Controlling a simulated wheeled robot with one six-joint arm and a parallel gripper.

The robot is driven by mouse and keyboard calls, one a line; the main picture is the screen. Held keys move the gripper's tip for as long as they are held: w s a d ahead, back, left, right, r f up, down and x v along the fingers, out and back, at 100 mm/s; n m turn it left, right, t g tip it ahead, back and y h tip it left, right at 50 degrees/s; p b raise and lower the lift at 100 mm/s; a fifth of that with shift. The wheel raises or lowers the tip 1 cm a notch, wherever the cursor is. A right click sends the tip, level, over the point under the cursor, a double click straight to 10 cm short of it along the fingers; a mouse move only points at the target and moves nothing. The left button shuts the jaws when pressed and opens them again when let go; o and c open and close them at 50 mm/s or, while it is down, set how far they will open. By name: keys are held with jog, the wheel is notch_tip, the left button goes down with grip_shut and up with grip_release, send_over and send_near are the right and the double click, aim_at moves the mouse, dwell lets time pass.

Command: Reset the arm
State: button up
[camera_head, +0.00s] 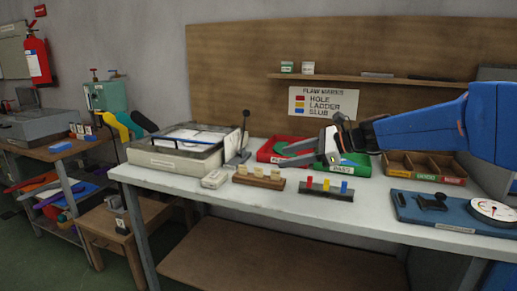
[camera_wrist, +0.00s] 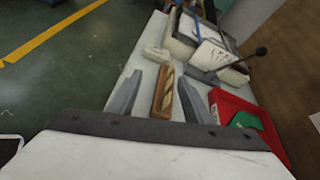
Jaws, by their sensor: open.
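My gripper (camera_head: 279,155) reaches in from the right on the blue arm, above the white workbench (camera_head: 440,236). Its grey fingers stand apart and nothing shows between them as held. In the wrist view my gripper (camera_wrist: 161,78) points down over the bench, with a wooden rack of cream pieces (camera_wrist: 163,92) in line between the fingers. Whether the fingers touch the rack cannot be told from that view; in the head view the rack (camera_head: 258,182) stands in front of and below the gripper.
A red tray (camera_head: 266,154) and a green tray (camera_head: 357,171) lie under the arm. A rack of coloured pegs (camera_head: 327,191), a small white box (camera_head: 214,180) and a large grey box (camera_head: 172,160) stand on the bench. A blue board with a dial (camera_head: 440,207) lies right.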

jog(key=s+d+f+n+h, duration=0.4)
jog(key=s+d+f+n, duration=0.2)
jog(key=s, duration=0.5)
jog(key=s+d+f+n+h, duration=0.4)
jog(key=s+d+f+n, duration=0.2)
jog(key=s, duration=0.6)
jog(key=s+d+f+n+h, duration=0.4)
jog(key=s+d+f+n, duration=0.2)
jog(key=s, duration=0.5)
jog(key=shift+s+d+f+n, duration=0.3)
jog(key=shift+d+n, duration=0.2)
jog(key=shift+d, duration=0.1)
